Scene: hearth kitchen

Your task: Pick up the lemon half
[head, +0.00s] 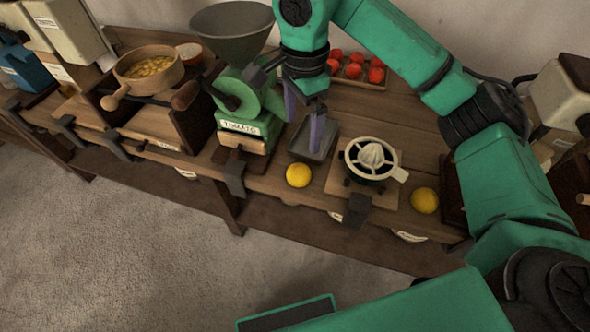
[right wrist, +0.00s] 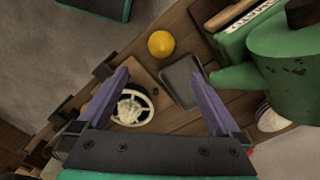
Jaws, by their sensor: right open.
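Two round yellow lemon pieces are on the wooden counter. One lemon piece (head: 299,174) lies near the front edge, left of the juicer; it also shows in the right wrist view (right wrist: 161,44). The other lemon piece (head: 425,200) lies right of the juicer. I cannot tell from their upper sides whether they are halves. My right gripper (head: 303,120) is open and empty, with its purple fingers pointing down above the grey tray, behind and above the left lemon piece. In the right wrist view the gripper (right wrist: 160,75) straddles part of the tray and juicer. My left gripper is out of view.
A white citrus juicer (head: 370,159) stands on a wooden board. A dark grey tray (head: 314,141) lies left of it. A green grinder (head: 247,118) labelled TOMATO stands close on the left. A crate of red tomatoes (head: 357,71) is behind. Open floor lies in front.

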